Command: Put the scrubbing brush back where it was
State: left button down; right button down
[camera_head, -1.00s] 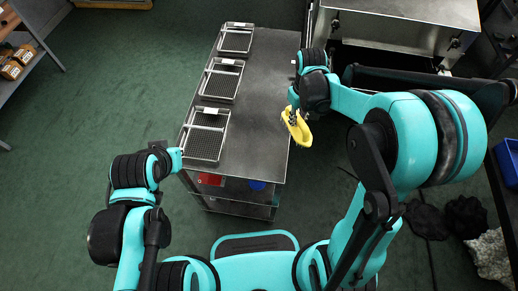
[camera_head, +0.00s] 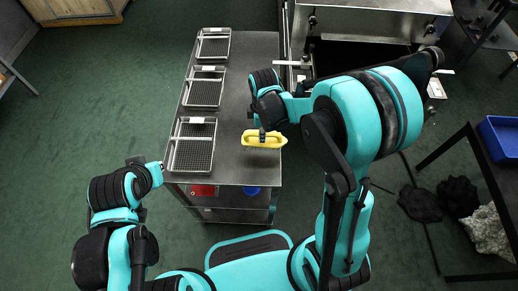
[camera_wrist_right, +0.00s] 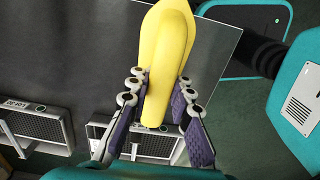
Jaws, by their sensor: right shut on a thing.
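The scrubbing brush (camera_head: 264,139) is yellow, with bristles on its underside. In the head view it is over the front right part of the grey metal table (camera_head: 236,165). My right gripper (camera_head: 262,131) is shut on it. In the right wrist view, the brush (camera_wrist_right: 166,60) stands out between the two fingers of the right gripper (camera_wrist_right: 160,112). I cannot tell whether the brush touches the table top. My left gripper (camera_head: 148,165) is left of the table's front corner, apart from everything; its fingers are not clear.
Three wire-mesh trays lie along the table's left side: front (camera_head: 193,146), middle (camera_head: 204,88) and back (camera_head: 214,44). A red thing (camera_head: 203,190) and a blue thing (camera_head: 250,190) sit on the shelf below. A metal machine (camera_head: 370,20) stands behind right. The table's middle right is bare.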

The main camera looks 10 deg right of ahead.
aim_at(259, 144)
jog(key=shift+s+a+f, duration=0.75)
jog(key=shift+a+f, duration=0.1)
notch_tip(259, 144, down, 4)
jog(key=shift+r+b, duration=0.1)
jog(key=shift+b, duration=1.1)
jog(key=shift+r, duration=0.1)
jog(key=shift+f, duration=0.25)
jog(key=c, duration=1.4)
grip_release()
jog(key=shift+o, duration=0.2)
jog(key=shift+r, duration=0.1)
